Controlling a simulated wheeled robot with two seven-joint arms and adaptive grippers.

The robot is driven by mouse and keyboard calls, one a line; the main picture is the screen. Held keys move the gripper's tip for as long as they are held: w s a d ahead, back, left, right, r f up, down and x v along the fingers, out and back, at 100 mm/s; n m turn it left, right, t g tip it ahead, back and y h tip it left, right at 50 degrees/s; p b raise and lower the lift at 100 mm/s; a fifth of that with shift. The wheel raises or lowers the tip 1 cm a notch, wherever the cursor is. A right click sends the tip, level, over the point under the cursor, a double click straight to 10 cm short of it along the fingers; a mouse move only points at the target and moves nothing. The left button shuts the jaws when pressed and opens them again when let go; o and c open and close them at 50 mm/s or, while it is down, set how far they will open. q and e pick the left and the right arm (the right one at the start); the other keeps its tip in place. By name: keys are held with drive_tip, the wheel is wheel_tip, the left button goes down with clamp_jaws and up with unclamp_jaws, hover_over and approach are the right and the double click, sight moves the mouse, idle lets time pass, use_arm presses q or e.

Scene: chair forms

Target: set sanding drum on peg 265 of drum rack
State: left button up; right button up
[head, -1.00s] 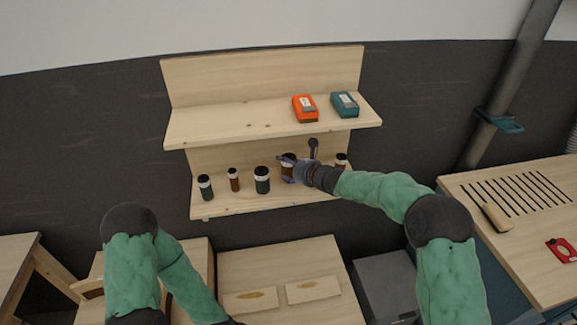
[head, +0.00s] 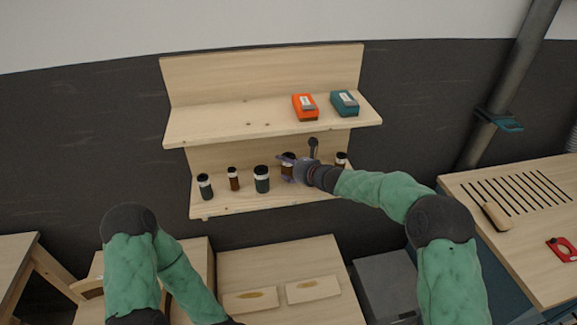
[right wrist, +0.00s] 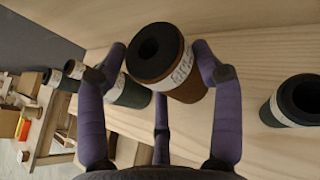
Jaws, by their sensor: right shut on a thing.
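The drum rack (head: 268,207) is a pale wooden unit with two shelves against the dark wall. My right gripper (head: 289,169) is at its lower shelf, shut on a brown sanding drum (head: 288,158) with a dark top and pale label. In the right wrist view the purple fingers (right wrist: 161,66) close around this drum (right wrist: 181,84), its hollow top facing the camera. Its base is hidden, so I cannot tell whether it sits on a peg. No peg number is legible. My left arm is at the lower left; its gripper is out of frame.
Several drums stand along the lower shelf, including a dark green one (head: 262,180) left of my gripper and another (head: 341,159) to its right. Orange (head: 305,107) and teal (head: 344,103) boxes lie on the upper shelf. A slotted workbench (head: 530,240) stands right.

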drive_tip(key=shift+f+b, duration=1.3)
drive_tip(key=o, duration=1.5)
drive_tip(key=shift+s, duration=0.1)
drive_tip(key=v, duration=1.1)
drive_tip(key=shift+s+d+r, duration=0.2)
drive_tip(key=shift+s+d, duration=0.05)
drive_tip(key=shift+s, duration=0.05)
